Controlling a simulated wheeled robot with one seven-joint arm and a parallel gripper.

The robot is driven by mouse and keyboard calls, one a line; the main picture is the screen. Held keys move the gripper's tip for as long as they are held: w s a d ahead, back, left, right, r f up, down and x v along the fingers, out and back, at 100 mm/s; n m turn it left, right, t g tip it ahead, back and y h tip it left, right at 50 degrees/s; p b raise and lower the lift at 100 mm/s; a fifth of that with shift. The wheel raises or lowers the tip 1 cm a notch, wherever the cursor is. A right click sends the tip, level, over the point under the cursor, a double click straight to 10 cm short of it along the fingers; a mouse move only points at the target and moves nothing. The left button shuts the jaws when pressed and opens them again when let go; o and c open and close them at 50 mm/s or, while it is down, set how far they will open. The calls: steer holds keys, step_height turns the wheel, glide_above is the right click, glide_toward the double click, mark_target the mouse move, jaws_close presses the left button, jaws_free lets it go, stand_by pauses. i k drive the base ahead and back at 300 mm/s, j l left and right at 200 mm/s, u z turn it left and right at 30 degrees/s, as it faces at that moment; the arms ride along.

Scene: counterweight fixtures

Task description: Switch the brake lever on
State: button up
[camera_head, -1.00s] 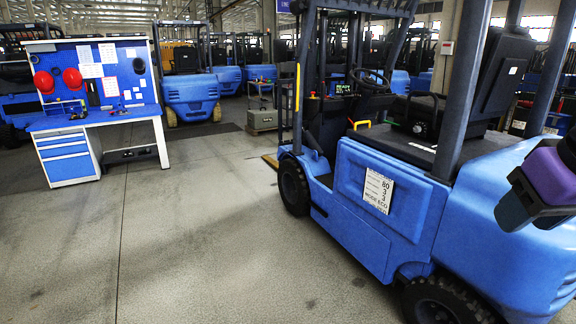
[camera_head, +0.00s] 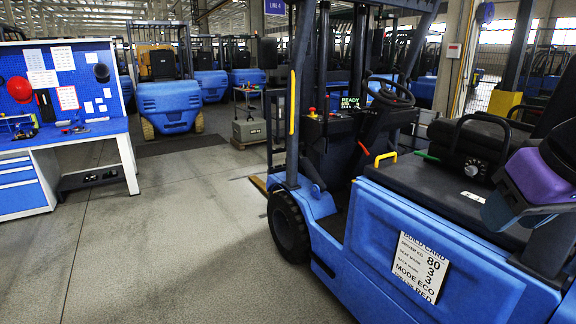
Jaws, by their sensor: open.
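The blue forklift (camera_head: 412,235) fills the right side, with its open cab facing me. Small levers and handles show in the cab: a short orange-red lever (camera_head: 362,147) low by the front console, a yellow handle (camera_head: 385,157) at the seat's near edge, and a small green one (camera_head: 427,157) beside it. No label tells which is the brake lever. A red knob (camera_head: 312,111) sits on the console beside a green "READY" display (camera_head: 350,102). My gripper's fingers cannot be made out.
A card (camera_head: 418,265) is fixed to the forklift's side. Its front wheel (camera_head: 289,227) and fork tip (camera_head: 258,184) border the open floor (camera_head: 175,245). A blue workbench (camera_head: 72,132) stands left, a grey box (camera_head: 250,131) behind.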

mark_target(326, 100)
steer(key=i+j+z, duration=0.1)
steer(key=i, duration=1.1)
steer(key=i+j+z, duration=0.3)
steer(key=i+j, duration=1.55)
steer(key=j, duration=0.15)
